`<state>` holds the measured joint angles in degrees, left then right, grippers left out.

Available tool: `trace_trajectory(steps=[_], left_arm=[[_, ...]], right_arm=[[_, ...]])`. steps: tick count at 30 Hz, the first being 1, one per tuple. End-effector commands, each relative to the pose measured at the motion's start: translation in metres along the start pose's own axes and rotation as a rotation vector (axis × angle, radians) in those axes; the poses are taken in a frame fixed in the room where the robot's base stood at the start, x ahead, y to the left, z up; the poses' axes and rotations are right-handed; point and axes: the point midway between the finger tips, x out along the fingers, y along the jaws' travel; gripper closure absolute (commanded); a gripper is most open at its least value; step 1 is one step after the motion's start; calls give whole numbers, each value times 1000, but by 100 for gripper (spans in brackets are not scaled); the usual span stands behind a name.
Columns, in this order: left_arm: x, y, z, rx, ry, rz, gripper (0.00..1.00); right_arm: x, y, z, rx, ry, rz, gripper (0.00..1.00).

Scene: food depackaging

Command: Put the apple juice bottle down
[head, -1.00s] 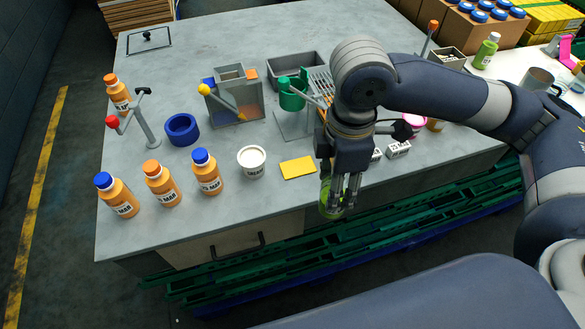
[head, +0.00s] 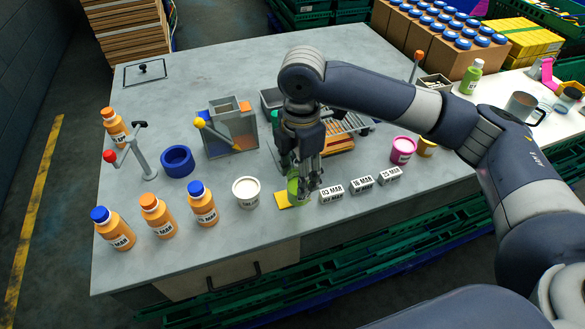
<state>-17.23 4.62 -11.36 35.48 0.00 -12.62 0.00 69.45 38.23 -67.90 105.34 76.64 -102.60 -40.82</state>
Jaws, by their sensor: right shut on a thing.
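A green bottle (head: 293,188), likely the apple juice, is in my right gripper (head: 304,196), which is shut on it. The fingers hide much of the bottle and its label. It is over or at the yellow card (head: 282,202) near the table's front edge. I cannot tell whether its base touches the surface. My left gripper is not in view.
A white tub (head: 246,193) and several orange bottles (head: 202,206) stand to the left. Date blocks (head: 332,194) lie close on the right. A pink tub (head: 402,150) and another green bottle (head: 471,78) are farther right.

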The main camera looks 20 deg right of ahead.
Motion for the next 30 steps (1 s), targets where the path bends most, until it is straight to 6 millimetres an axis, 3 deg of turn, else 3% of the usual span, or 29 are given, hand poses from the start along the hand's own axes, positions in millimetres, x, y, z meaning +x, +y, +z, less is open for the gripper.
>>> trace_trajectory(steps=[3,8,18,29,30], left_arm=[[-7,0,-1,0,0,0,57],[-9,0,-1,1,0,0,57],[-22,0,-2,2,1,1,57],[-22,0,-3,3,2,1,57],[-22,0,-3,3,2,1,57]], right_arm=[[-1,21,2,3,0,1,85],[2,35,3,0,0,2,85],[36,36,4,0,0,1,85],[40,35,4,0,0,1,85],[41,35,4,0,-1,1,50]])
